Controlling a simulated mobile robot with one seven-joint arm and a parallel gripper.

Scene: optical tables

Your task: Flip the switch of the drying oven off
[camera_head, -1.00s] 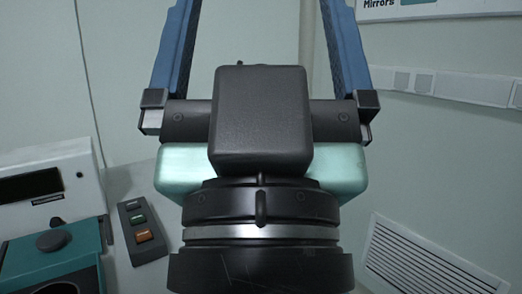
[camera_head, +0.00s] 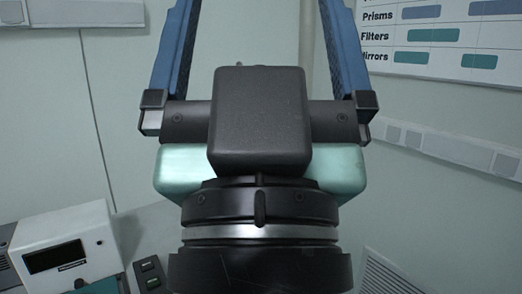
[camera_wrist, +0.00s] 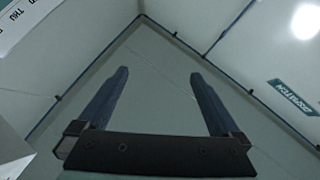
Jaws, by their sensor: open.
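My gripper (camera_head: 260,45) is raised in the middle of the head view, its two blue fingers wide apart with nothing between them. The fingers also show apart in the wrist view (camera_wrist: 155,90), in front of bare wall and ceiling. A white device with a dark display (camera_head: 66,255) stands at the lower left of the head view; it may be the drying oven, but no label is readable. A small dark box with buttons (camera_head: 150,275) stands just right of it, partly cut off by the frame. My gripper is well away from both. No oven switch can be clearly identified.
A pale bench top (camera_head: 150,232) shows behind the device. A wall chart (camera_head: 445,38) and a wall rail (camera_head: 450,148) are on the right, with a vent (camera_head: 385,275) below. A green sign (camera_wrist: 293,97) shows in the wrist view. Space around my fingers is clear.

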